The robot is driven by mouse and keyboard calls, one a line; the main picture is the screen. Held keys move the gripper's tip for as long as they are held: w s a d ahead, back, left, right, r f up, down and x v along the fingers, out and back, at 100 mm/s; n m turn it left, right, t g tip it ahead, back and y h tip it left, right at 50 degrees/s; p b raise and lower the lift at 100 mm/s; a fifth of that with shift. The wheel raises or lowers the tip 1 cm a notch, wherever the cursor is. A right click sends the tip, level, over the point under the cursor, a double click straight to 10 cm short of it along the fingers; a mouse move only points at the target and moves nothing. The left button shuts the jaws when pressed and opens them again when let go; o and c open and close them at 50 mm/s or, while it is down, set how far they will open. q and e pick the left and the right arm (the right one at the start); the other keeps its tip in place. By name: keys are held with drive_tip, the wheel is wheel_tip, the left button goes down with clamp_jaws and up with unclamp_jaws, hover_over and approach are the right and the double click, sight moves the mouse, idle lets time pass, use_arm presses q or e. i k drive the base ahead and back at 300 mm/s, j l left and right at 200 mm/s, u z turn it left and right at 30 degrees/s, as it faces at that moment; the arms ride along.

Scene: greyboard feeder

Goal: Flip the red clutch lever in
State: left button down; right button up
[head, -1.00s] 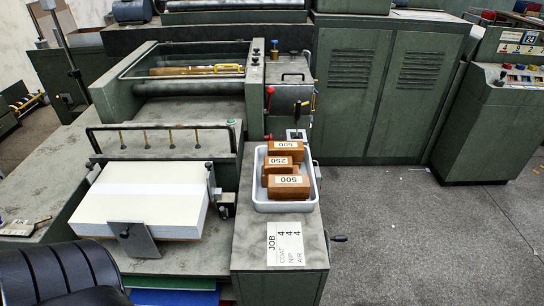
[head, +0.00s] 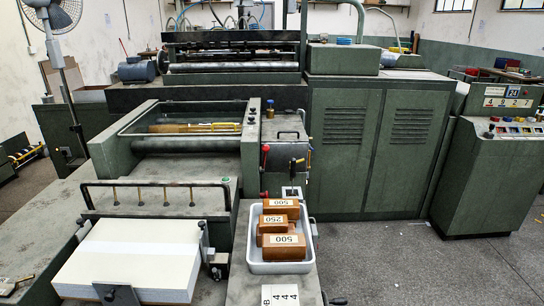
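A small lever with a red knob (head: 265,149) stands at the left side of the press's grey side panel (head: 284,152), just right of the roller bed. Neither of my grippers shows in the head view.
A white tray (head: 251,262) with brown blocks marked 500 and 250 sits on the ledge below the panel. A paper stack (head: 130,262) is at the lower left. Green cabinets (head: 370,150) and a control console (head: 490,175) stand to the right. Grey floor (head: 400,265) is clear at right.

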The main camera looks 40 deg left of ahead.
sight(266, 148)
drive_tip(key=i+l+z, duration=0.5)
drive_tip(key=l, duration=0.2)
drive_tip(key=i+l, duration=0.3)
drive_tip(key=i, duration=0.15)
drive_tip(key=i+l+z, duration=0.15)
drive_tip(key=i+l, duration=0.15)
drive_tip(key=i, duration=0.2)
drive_tip(key=i+j+u, duration=0.1)
drive_tip(key=u, duration=0.35)
drive_tip(key=i+u, duration=0.45)
drive_tip(key=i+l+u, duration=0.1)
drive_tip(key=u, duration=0.35)
drive_tip(key=i+j+u, duration=0.2)
drive_tip(key=i+u, duration=0.6)
drive_tip(key=i, duration=0.15)
